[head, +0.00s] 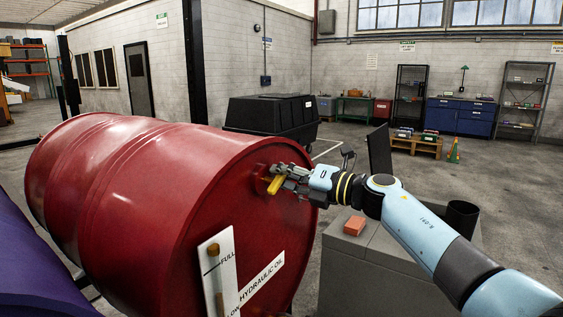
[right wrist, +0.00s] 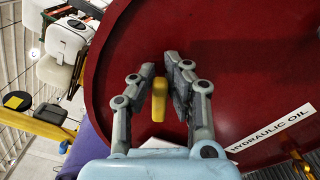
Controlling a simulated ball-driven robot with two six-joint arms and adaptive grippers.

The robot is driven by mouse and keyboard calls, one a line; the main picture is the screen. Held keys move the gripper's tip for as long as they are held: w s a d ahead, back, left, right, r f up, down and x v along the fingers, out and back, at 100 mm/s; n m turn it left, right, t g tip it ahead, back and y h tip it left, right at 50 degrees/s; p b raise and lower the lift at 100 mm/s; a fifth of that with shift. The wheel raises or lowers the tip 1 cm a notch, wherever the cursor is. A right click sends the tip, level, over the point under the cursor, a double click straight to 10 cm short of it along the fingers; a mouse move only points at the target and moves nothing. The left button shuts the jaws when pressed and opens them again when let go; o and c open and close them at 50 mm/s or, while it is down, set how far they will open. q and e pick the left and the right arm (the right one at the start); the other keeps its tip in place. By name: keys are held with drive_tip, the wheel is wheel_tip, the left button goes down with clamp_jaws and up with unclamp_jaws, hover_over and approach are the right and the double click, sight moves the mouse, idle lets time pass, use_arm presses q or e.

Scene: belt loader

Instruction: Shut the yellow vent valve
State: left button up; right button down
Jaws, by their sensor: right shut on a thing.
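The yellow vent valve (head: 273,187) sits high on the flat end of the red oil drum (head: 115,170), which lies on its side. My right gripper (head: 281,173) reaches it from the right. In the right wrist view, the yellow handle (right wrist: 158,105) stands between the two fingers of the right gripper (right wrist: 160,72), and the gripper is shut on it. The fingers hide part of the valve in the head view. The handle looks slanted in the head view. My left gripper is out of view.
A white level gauge (head: 217,270) marked FULL and a HYDRAULIC OIL label (head: 262,285) are on the drum end below the valve. A grey block (head: 345,265) with an orange brick (head: 355,225) stands to the right. A purple drum (head: 30,265) lies at left.

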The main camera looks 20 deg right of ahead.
drive_tip(key=m+p, duration=0.1)
drive_tip(key=m, duration=0.2)
drive_tip(key=m+p, duration=0.1)
drive_tip(key=shift+w+d+f+p, duration=0.1)
drive_tip(key=shift+f+p, duration=0.2)
drive_tip(key=shift+p, duration=0.05)
drive_tip(key=shift+f+m+p, duration=0.2)
drive_tip(key=shift+m+p, duration=0.15)
drive_tip(key=shift+m, duration=0.4)
drive_tip(key=shift+f+m+p, duration=0.15)
drive_tip(key=shift+m+p, duration=0.2)
drive_tip(key=shift+m, duration=0.4)
drive_tip(key=shift+f, duration=0.1)
drive_tip(key=c, duration=1.3)
unclamp_jaws()
drive_tip(key=shift+d, duration=0.1)
drive_tip(key=v, duration=1.2)
